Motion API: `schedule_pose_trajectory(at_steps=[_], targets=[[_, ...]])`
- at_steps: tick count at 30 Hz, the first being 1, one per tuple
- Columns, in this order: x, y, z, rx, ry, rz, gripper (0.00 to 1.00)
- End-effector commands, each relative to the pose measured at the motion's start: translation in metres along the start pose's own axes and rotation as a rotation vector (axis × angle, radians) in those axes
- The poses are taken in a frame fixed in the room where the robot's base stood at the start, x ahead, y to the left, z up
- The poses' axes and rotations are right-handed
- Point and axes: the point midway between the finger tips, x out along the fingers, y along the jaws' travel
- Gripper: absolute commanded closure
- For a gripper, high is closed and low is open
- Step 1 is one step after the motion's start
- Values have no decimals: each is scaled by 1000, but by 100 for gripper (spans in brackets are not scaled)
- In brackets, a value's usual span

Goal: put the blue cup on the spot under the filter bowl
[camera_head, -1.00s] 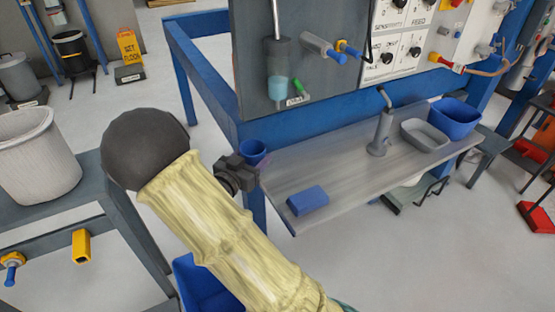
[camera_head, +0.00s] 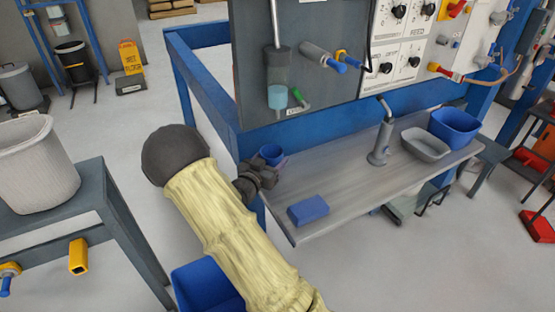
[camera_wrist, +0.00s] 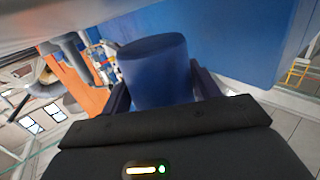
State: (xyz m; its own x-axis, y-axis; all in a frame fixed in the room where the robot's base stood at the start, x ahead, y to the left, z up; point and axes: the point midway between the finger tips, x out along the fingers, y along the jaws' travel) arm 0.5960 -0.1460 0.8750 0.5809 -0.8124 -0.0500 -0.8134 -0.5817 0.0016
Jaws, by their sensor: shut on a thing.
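The blue cup (camera_head: 271,153) is held at the end of my arm, above the left end of the grey metal shelf. My gripper (camera_head: 268,168) is shut on it. In the wrist view the cup (camera_wrist: 156,72) sits between the two dark fingers of my gripper (camera_wrist: 157,92). The filter bowl appears to be the clear cylinder with pale blue liquid (camera_head: 278,97) on the grey panel, above and slightly right of the cup. The cup is below its level. Whether the cup touches the shelf cannot be told.
The shelf (camera_head: 345,180) carries a blue block (camera_head: 308,210), a grey pump bottle (camera_head: 381,143), a grey tray (camera_head: 424,146) and a blue bin (camera_head: 455,127). A green-handled valve (camera_head: 297,98) sits beside the bowl. The shelf's middle is clear.

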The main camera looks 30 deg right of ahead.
Motion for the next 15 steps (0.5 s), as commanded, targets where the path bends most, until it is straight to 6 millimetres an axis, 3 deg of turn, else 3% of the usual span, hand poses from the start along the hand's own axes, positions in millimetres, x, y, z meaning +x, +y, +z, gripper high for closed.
schedule_pose_trajectory(at_steps=[9,15], targets=[[36,0,22,-2,0,2,61],[41,0,26,0,0,0,61]])
